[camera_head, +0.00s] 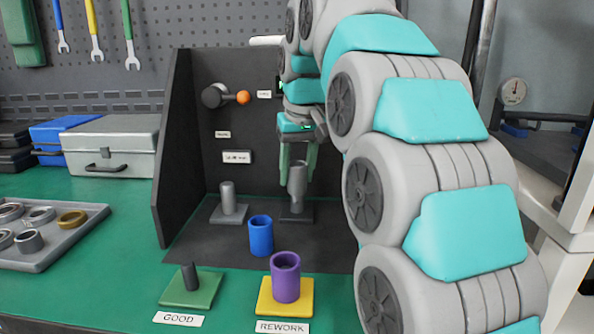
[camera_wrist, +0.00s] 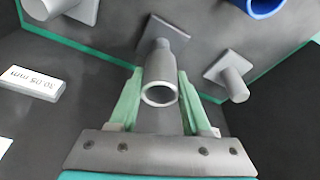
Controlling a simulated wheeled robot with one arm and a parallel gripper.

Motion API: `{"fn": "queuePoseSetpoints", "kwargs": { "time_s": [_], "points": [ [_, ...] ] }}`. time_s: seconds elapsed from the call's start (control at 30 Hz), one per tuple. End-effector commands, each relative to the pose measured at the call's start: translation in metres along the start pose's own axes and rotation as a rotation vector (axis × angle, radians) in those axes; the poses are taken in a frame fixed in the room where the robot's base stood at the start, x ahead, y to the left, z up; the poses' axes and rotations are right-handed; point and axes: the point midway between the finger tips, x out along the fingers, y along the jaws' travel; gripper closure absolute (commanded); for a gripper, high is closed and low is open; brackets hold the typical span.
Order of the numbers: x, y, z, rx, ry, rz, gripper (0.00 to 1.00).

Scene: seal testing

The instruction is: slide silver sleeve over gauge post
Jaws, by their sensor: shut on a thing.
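My gripper (camera_head: 298,168) points down inside the dark test booth, its two green fingers shut on the silver sleeve (camera_head: 297,180). In the wrist view the sleeve (camera_wrist: 160,82) stands between the fingers (camera_wrist: 158,100), its open end facing the camera. A narrower grey gauge post (camera_head: 296,207) on a square plate stands directly below the sleeve, in line with it. The post's top is hidden by the sleeve, and I cannot tell how far the sleeve surrounds it. Another grey post (camera_head: 228,195) on its own plate is to the left; it also shows in the wrist view (camera_wrist: 234,82).
A blue sleeve (camera_head: 261,236) stands in front of the posts. A purple sleeve (camera_head: 285,278) stands on the yellow REWORK plate (camera_head: 268,309). The green GOOD plate (camera_head: 205,292) has a dark post. A tray (camera_head: 75,235) with rings is at left. The booth's left wall (camera_head: 176,150) is close.

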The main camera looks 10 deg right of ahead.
Motion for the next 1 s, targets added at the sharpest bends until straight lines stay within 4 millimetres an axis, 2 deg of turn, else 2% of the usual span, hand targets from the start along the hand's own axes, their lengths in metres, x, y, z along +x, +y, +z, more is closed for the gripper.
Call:
{"fn": "queuePoseSetpoints", "kwargs": {
  "time_s": [0.4,1.0],
  "points": [
    [0.013,0.0,0.004,0.0,-0.002,0.0,1.0],
    [0.018,0.0,0.006,0.0,-0.003,0.0,1.0]
  ]
}}
